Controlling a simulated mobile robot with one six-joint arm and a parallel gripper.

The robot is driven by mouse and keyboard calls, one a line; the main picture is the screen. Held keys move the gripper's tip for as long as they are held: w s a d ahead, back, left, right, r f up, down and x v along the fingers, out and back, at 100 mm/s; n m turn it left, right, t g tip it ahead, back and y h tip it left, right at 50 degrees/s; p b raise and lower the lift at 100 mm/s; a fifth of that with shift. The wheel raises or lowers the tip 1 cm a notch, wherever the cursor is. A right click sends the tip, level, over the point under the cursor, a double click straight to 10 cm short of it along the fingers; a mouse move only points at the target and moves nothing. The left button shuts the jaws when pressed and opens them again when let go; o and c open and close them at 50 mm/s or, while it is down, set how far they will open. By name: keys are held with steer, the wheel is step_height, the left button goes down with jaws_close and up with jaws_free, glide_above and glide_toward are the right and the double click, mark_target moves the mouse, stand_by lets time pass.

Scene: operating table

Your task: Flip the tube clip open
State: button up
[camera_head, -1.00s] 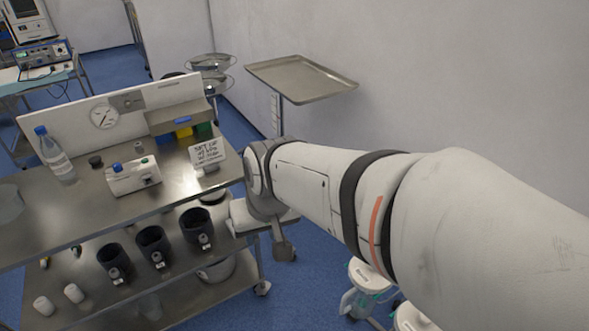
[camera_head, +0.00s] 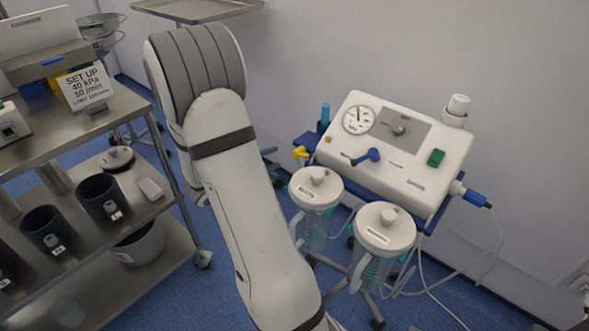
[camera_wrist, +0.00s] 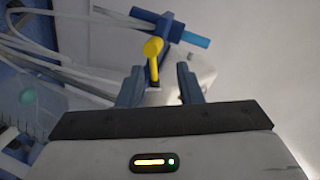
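A yellow lever (camera_wrist: 153,50) sticks out of a blue fitting (camera_wrist: 168,27) with a bright blue end, in the upper middle of the wrist view. It is likely the tube clip, but its position, open or closed, is not clear. A similar yellow piece (camera_head: 301,152) shows at the left side of the suction unit in the head view. My gripper (camera_wrist: 160,85) is open, with two blue-grey fingers apart. The lever shows above and between the fingertips; contact cannot be told. The gripper is hidden or not distinct in the head view.
The white suction unit (camera_head: 397,143) stands by the wall, with two lidded canisters (camera_head: 316,188) (camera_head: 384,228) in front and loose tubes at right. A steel trolley (camera_head: 130,106) with a set-up sign (camera_head: 85,88) stands at left. Pale tubes (camera_wrist: 60,28) cross the wrist view's upper left.

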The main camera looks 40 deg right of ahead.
mark_target(298, 157)
steer(key=d, duration=0.2)
steer(key=s+d+f+g+b, duration=0.1)
steer(key=d, duration=0.2)
steer(key=s+d+f+m+g+b, duration=0.1)
steer(key=d, duration=0.2)
steer(key=shift+s+d+f+h, duration=0.15)
steer(key=shift+s+h, duration=0.1)
steer(key=shift+h, duration=0.05)
steer(key=shift+c, duration=0.4)
jaws_close()
